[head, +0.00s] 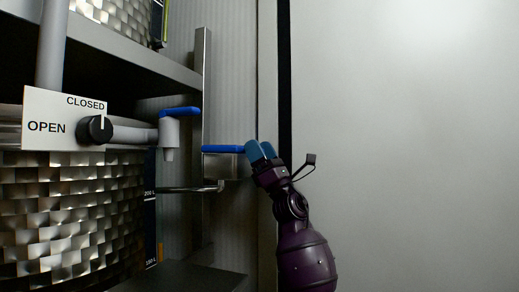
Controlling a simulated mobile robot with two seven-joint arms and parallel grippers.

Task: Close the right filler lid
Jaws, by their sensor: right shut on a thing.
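A small grey metal box with a flat blue strip on top (223,149) sits right of the tap, beside an upright metal post; it looks like the right filler lid and its handle. My right gripper (261,150), with blue fingertips on a dark purple arm, is at the right end of the blue strip. Its fingers are shut on that end, and they hide the contact. My left gripper is out of view.
A white tap with a blue lever (180,112) hangs left of the box. A sign reading CLOSED and OPEN (50,105) has a black knob (96,130). Woven-metal tanks (70,210) fill the left, and a grey shelf (130,45) runs above. The pale panel on the right (410,140) is bare.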

